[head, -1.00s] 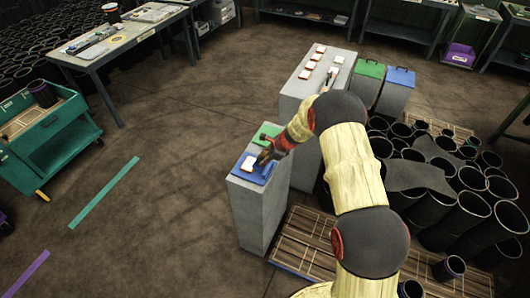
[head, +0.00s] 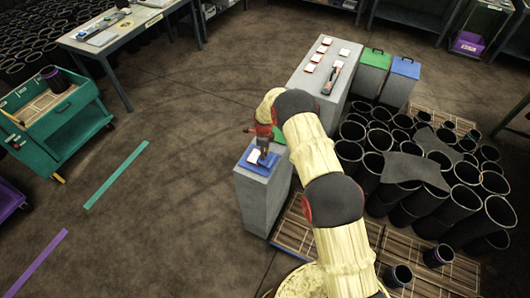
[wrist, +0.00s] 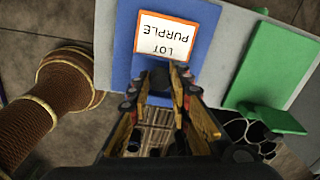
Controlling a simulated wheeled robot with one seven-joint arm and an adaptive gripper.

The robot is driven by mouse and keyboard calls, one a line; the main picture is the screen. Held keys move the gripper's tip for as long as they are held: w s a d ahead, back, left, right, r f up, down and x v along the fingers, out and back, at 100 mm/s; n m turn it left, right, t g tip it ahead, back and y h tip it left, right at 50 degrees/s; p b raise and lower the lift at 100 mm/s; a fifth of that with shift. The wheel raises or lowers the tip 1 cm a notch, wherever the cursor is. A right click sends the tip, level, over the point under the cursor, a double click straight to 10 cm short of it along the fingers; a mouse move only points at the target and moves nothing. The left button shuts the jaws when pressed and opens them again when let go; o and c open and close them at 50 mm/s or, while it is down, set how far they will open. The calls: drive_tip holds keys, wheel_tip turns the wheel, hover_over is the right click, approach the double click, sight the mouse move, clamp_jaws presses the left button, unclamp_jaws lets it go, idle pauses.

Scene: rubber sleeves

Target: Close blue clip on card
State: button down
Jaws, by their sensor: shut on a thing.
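The white card (wrist: 165,36) has an orange border and reads "LOT PURPLE", upside down in the wrist view. It lies on a blue board (wrist: 202,38) on a grey pedestal; in the head view the card (head: 255,156) and the board (head: 245,163) show beside my gripper (head: 264,160). In the wrist view my gripper (wrist: 160,88) reaches to the board's near end, at the card's lower edge. Its fingers are shut on the blue clip (wrist: 158,78), which shows between them. The fingers hide much of the clip, so whether it presses on the card is unclear.
A green board with its clip (wrist: 275,75) lies beside the blue one. A taller grey pedestal (head: 310,85) behind holds several cards and a tool. Green (head: 373,75) and blue (head: 400,82) lidded bins and many black sleeves (head: 440,190) stand to the right.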

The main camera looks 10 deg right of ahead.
drive_tip(key=b, duration=0.1)
drive_tip(key=f+h+b, duration=0.1)
drive_tip(key=shift+w+a+g+b, duration=0.3)
drive_tip(key=shift+g, duration=0.1)
drive_tip(key=shift+h+b, duration=0.4)
drive_tip(key=shift+b, duration=0.15)
drive_tip(key=shift+a+r+g+b, duration=0.1)
drive_tip(key=shift+g+b, duration=0.2)
drive_tip(key=shift+b, duration=0.05)
drive_tip(key=c, duration=1.6)
unclamp_jaws()
drive_tip(key=r, duration=0.4)
drive_tip(key=a+r, duration=0.1)
drive_tip(key=r, duration=0.2)
drive_tip(key=w+a+r, duration=0.1)
drive_tip(key=r, duration=0.3)
drive_tip(key=shift+r, duration=0.35)
